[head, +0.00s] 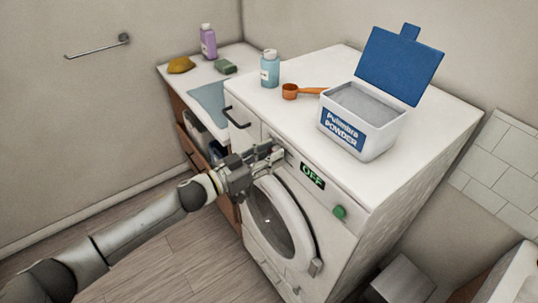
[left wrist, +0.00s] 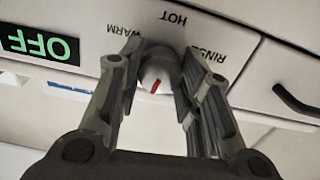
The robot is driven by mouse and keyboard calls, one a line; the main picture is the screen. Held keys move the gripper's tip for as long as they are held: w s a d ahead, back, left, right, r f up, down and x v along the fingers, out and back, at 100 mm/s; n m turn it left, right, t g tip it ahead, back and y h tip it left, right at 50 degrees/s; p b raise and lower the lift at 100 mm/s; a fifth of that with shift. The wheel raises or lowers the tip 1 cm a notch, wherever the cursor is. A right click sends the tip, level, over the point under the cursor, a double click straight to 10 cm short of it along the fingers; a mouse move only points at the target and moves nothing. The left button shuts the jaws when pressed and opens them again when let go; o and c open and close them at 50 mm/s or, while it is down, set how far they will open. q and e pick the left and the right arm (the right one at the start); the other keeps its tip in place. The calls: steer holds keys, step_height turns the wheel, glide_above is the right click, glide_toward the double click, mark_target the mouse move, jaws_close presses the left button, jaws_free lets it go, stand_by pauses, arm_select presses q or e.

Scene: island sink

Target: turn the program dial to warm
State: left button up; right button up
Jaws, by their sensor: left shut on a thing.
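The program dial (left wrist: 158,66) is a grey knob with a red mark, seen in the left wrist view. That view is upside down. The printed words WARM (left wrist: 123,30), HOT (left wrist: 174,19) and RINSE (left wrist: 208,54) stand around the dial. The red mark lies on the side away from HOT; I cannot tell which setting it marks. My left gripper (head: 277,154) is at the washing machine's front panel, its fingers on both sides of the dial and shut on it. In the head view the gripper hides the dial. My right gripper is not in view.
The washing machine (head: 420,120) has a display reading OFF (head: 312,176), a green button (head: 340,212) and a round door (head: 281,221). A drawer handle (head: 235,118) sticks out beside the gripper. A powder box (head: 385,135), orange scoop (head: 290,91) and blue bottle (head: 270,70) stand on top.

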arm_select(q)
steer(key=m+b, duration=0.4)
steer(key=m, duration=1.8)
stand_by(0.4)
steer(key=o, duration=1.1)
steer(key=shift+c, duration=0.2)
steer(key=v, duration=1.2)
